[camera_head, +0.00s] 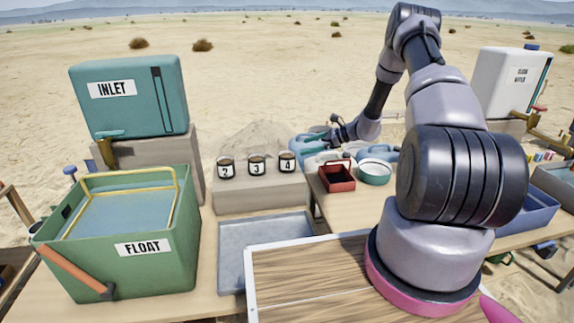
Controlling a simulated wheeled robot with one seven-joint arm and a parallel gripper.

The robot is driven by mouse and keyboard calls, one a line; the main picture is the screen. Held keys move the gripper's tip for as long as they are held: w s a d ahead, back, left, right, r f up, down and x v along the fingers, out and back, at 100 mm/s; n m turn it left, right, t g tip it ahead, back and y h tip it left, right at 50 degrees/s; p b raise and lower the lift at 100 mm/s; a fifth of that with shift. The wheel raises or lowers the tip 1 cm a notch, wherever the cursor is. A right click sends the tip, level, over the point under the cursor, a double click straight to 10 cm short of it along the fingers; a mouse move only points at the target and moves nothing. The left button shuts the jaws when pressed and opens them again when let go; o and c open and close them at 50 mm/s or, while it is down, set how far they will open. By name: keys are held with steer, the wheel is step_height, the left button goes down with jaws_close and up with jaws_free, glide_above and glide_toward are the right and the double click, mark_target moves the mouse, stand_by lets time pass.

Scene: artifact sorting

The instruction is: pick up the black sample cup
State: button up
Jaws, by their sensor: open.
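Three small dark cups with white number labels stand upright in a row on a grey block left of centre: cup 2 (226,168), cup 3 (257,165) and cup 4 (287,162). I cannot tell whether one of these is the black sample cup; no other cup is clearly black. My gripper (308,144) is at the end of my arm, behind and to the right of cup 4. It points left, is open and looks empty. It appears apart from the cups, though its small fingers blend with blue items behind.
A green FLOAT bin (120,265) and teal INLET tank (130,95) stand at left. A shallow grey-blue tray (262,242) lies before the cups. A white water tank (508,80) stands far right.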

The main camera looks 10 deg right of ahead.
mark_target(287, 162)
step_height(287, 162, down, 6)
steer(key=m+t, duration=0.1)
steer(key=m, duration=0.1)
steer(key=x, duration=1)
steer(key=shift+w+r, duration=0.1)
steer(key=shift+w, duration=0.1)
steer(key=c, duration=1.6)
